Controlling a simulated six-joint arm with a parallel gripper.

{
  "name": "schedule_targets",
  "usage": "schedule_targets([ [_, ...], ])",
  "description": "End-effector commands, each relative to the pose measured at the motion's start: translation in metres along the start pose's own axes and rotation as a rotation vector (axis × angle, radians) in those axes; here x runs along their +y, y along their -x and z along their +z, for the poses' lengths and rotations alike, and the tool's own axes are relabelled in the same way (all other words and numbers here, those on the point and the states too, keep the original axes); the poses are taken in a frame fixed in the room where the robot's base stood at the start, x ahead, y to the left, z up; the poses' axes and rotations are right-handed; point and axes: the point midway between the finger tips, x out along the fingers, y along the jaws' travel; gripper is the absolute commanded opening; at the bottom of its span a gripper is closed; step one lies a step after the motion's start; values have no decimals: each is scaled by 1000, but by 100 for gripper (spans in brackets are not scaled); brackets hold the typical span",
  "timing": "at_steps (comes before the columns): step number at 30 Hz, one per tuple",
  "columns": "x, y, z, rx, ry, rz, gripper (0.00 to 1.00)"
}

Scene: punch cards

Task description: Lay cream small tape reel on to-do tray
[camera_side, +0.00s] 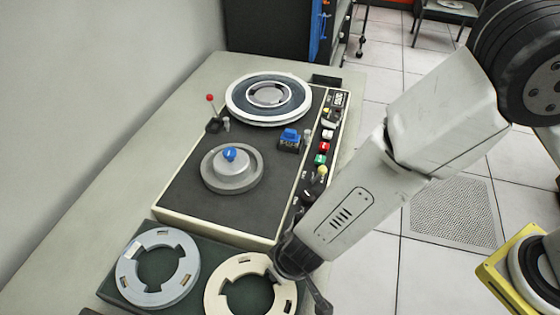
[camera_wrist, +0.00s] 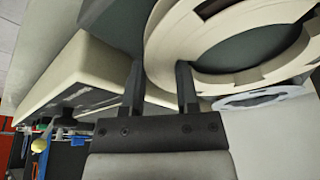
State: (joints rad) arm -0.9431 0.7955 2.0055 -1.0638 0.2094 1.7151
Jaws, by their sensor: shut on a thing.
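The cream tape reel (camera_side: 216,289) is a flat ring with slots, low in the side view. My gripper (camera_side: 274,268) is shut on its rim, on the side toward the deck and my arm. In the wrist view the cream reel (camera_wrist: 160,50) passes between the two fingers of my gripper (camera_wrist: 160,78). The reel is over the right part of a dark green tray (camera_side: 205,255); I cannot tell whether it touches the tray. No label on this tray can be read. The reel's near edge is cut off by the side view's frame.
A grey reel (camera_side: 128,278) lies on the green tray's left part. Behind stands a tape deck (camera_side: 190,205) with a large reel (camera_side: 232,100), a grey hub (camera_side: 212,178), knobs and a red-tipped lever (camera_side: 210,98). A yellow-edged holder (camera_side: 492,272) with a dark reel is at right.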

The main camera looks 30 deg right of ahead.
Motion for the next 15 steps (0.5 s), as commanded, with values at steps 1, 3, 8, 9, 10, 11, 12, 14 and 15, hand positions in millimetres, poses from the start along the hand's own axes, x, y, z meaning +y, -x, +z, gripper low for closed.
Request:
schedule_targets([
  [1, 0, -1, 0, 1, 0, -1, 0],
  [3, 0, -2, 0, 1, -1, -1, 0],
  [8, 0, -5, 1, 0, 1, -1, 0],
  [9, 0, -6, 2, 0, 0, -1, 0],
  [10, 0, -6, 2, 0, -1, -1, 0],
  [11, 0, -6, 2, 0, -1, -1, 0],
  [12, 0, -7, 2, 0, -1, -1, 0],
  [14, 0, -8, 2, 0, 0, -1, 0],
  [15, 0, -8, 2, 0, 0, -1, 52],
])
